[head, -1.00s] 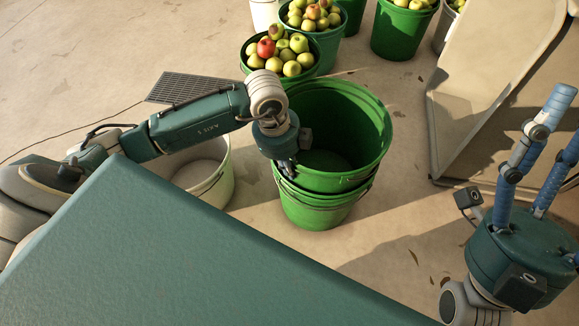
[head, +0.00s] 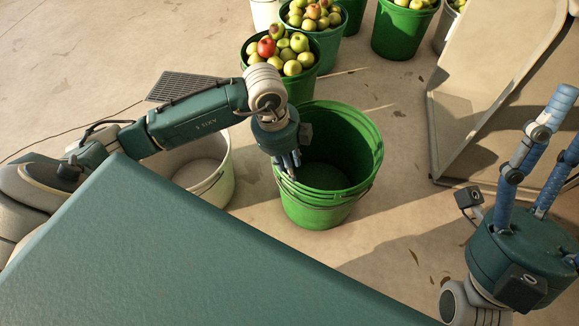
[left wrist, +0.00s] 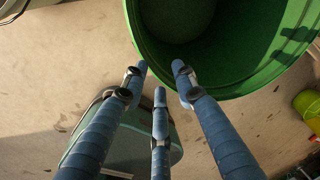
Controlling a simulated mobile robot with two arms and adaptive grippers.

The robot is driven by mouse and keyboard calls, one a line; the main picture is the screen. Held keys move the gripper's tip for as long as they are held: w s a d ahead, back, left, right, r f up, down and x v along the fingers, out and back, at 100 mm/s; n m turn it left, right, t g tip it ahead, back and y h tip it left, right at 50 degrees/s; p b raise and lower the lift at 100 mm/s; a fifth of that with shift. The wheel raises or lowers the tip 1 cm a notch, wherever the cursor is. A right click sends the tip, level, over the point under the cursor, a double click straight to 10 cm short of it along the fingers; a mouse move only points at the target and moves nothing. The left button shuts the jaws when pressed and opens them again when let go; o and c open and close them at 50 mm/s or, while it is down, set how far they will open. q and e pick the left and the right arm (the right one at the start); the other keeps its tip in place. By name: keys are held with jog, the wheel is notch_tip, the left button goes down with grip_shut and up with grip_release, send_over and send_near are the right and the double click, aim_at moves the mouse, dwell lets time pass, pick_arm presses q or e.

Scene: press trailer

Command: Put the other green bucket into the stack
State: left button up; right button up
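A stack of green buckets (head: 330,212) stands upright on the floor, the upper one nested deep with its rim just above the lower one's. The upper bucket is empty; its inside also shows in the left wrist view (left wrist: 225,75). My left gripper (head: 288,165) is at the stack's near left rim. In the left wrist view its three blue fingers (left wrist: 162,75) are spread, with no bucket wall between them, and their tips are close beside the rim. My right gripper (head: 568,112) is at the far right, its fingers apart and empty, away from the stack.
Green buckets full of apples (head: 290,85) stand behind the stack. A white bucket (head: 216,185) stands left of it, partly behind my left arm. A beige panel (head: 495,90) stands at the right. A floor grate (head: 185,88) lies back left. The floor right of the stack is clear.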

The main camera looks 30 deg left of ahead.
pick_arm(q)
notch_tip(320, 180, up, 10)
jog(key=s+a, duration=0.1)
jog(key=shift+a+r, duration=0.25)
dwell(0.8)
